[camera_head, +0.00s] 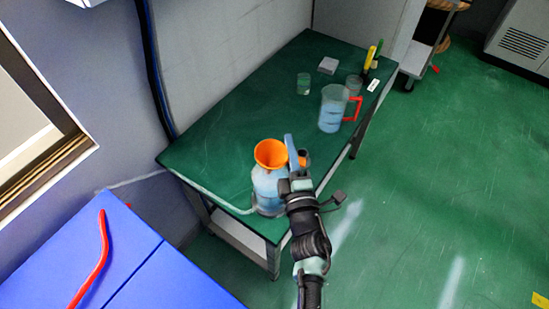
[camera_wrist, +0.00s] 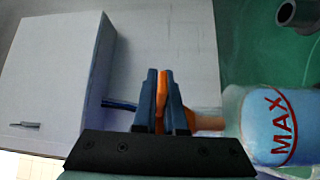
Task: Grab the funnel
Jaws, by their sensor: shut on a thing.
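The orange funnel (camera_head: 270,153) sits at the top of a clear bottle of blue liquid (camera_head: 268,188), near the front of the green table. My gripper (camera_head: 292,157) is at the funnel's right side. In the wrist view my gripper (camera_wrist: 163,88) is shut on a thin orange part of the funnel (camera_wrist: 162,95). The funnel's lower end meets the mouth of the bottle (camera_wrist: 270,125), which bears a red MAX mark. How deep the funnel's stem sits in the bottle is hidden.
A measuring jug with a red handle (camera_head: 333,108) stands farther back on the green table (camera_head: 225,130). Small glasses (camera_head: 304,84), a pale box (camera_head: 328,65) and yellow-and-dark tools (camera_head: 371,56) are behind. A blue surface with a red bar (camera_head: 102,250) is at lower left.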

